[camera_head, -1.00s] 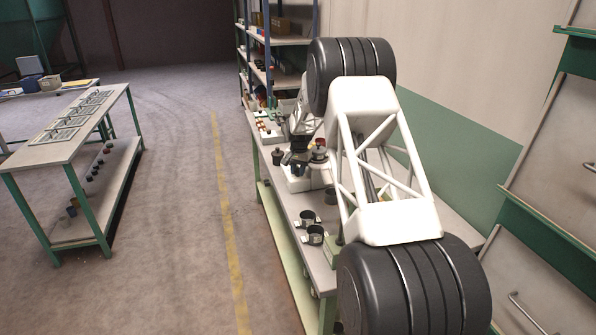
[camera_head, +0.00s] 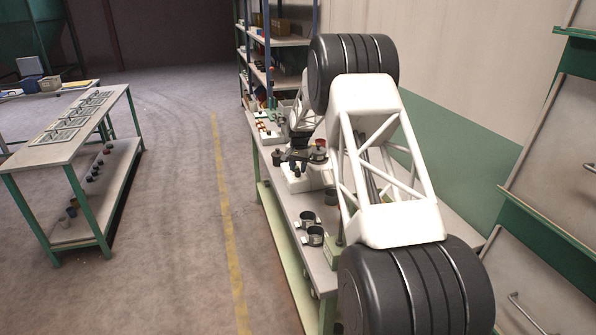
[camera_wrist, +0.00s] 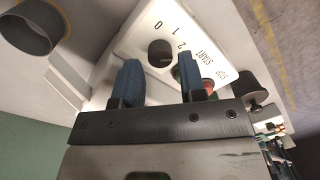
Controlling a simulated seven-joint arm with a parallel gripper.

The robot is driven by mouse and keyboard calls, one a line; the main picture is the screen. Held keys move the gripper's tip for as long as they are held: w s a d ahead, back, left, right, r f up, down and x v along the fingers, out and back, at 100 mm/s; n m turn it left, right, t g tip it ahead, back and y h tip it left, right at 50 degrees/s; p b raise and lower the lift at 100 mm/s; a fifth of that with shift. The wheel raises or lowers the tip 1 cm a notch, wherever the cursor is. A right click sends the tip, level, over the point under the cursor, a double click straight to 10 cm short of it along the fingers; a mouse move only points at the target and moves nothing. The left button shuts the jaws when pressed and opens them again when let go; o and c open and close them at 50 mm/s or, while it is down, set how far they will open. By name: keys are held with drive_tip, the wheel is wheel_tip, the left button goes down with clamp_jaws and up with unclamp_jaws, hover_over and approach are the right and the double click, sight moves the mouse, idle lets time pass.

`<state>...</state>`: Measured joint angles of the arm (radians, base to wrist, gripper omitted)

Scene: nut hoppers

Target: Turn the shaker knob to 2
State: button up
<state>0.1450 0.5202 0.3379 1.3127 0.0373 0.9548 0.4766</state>
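The shaker base (camera_head: 300,181) is a white box on the long bench. In the wrist view its white panel (camera_wrist: 200,30) carries the marks 0, 1, 2, START and STOP. The dark round knob (camera_wrist: 160,53) sits on the panel beside the 0, 1, 2 marks. I cannot tell which number it points to. A red button (camera_wrist: 206,84) shows partly behind one finger. My gripper (camera_wrist: 158,82) has its two blue fingers apart with nothing between them. The knob is ahead of the gap, apart from the fingers. In the head view my gripper (camera_head: 296,160) hangs over the shaker.
A dark cup (camera_wrist: 32,26) stands near the panel in the wrist view. Two metal cups (camera_head: 311,226) stand on the near part of the bench (camera_head: 325,275). A dark container (camera_head: 277,157) is left of the gripper. Shelves (camera_head: 285,40) stand behind.

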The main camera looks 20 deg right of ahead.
sight(298, 172)
drive_tip(key=shift+d+r, duration=0.1)
drive_tip(key=shift+r, duration=2.85)
drive_tip(key=shift+s, duration=0.15)
drive_tip(key=shift+s+r, duration=0.1)
drive_tip(key=shift+r, duration=0.15)
drive_tip(key=s+a+r+n, duration=0.1)
drive_tip(key=s+a+r, duration=0.2)
drive_tip(key=s+r, duration=0.6)
drive_tip(key=s+a+r+n+t, duration=0.1)
drive_tip(key=s+a+r, duration=0.3)
drive_tip(key=s, duration=0.9)
drive_tip(key=s+a+r+n, duration=0.2)
drive_tip(key=s+r, duration=0.6)
drive_tip(key=s, duration=0.3)
drive_tip(key=s+a+f+n, duration=0.1)
drive_tip(key=s+a+f, duration=0.1)
drive_tip(key=s, duration=1.6)
drive_tip(key=s+a+f+n+t, duration=0.1)
drive_tip(key=s+a+f+n, duration=0.1)
drive_tip(key=s, duration=1.6)
drive_tip(key=shift+a+f+h, duration=0.3)
drive_tip(key=shift+a+f, duration=0.05)
